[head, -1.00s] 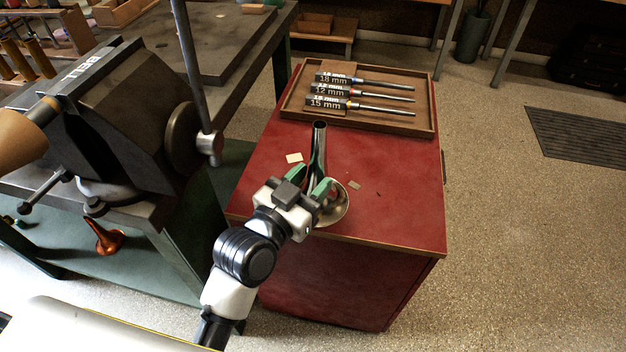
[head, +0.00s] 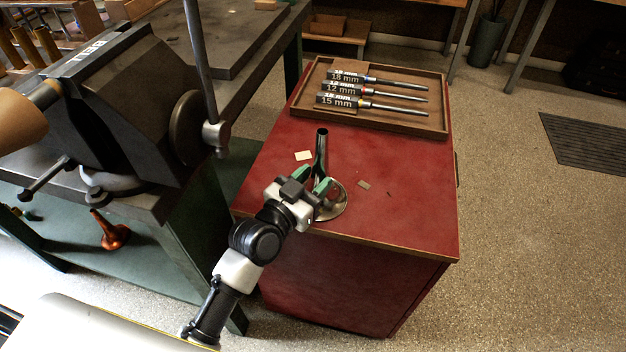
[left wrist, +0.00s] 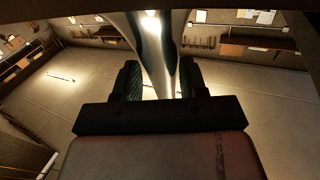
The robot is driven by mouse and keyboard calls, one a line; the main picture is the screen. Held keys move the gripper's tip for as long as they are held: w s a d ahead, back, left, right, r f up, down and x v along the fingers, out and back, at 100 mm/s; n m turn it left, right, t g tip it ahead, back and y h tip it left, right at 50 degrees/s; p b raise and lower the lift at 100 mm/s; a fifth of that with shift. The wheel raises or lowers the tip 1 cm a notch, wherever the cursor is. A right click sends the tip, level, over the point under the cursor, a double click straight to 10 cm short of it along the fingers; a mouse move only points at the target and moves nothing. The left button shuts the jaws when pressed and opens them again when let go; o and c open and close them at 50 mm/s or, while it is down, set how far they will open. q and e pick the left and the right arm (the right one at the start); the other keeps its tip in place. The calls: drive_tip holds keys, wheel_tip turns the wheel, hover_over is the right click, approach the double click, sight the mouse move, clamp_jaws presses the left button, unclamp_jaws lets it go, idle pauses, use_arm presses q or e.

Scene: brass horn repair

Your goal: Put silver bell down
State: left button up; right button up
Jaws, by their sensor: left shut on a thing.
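The silver bell (head: 321,146) stands roughly upright, narrow end up and flared rim down, over the front part of the red cabinet top (head: 410,205). Whether its rim touches the top or hangs just above it, I cannot tell. My left gripper (head: 321,186) is shut on the bell's tube above the flare, with green fingertips on either side. My right gripper is not in view.
A wooden tray (head: 436,134) with several labelled mandrels lies at the back of the cabinet top. Small flat pieces (head: 303,155) lie near the bell. A workbench with a large vise (head: 125,110) stands at the left. The cabinet's right side is clear.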

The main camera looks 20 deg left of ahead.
use_arm(q)
drive_tip(key=o, duration=1.1)
drive_tip(key=shift+c, duration=0.2)
drive_tip(key=v, duration=1.2)
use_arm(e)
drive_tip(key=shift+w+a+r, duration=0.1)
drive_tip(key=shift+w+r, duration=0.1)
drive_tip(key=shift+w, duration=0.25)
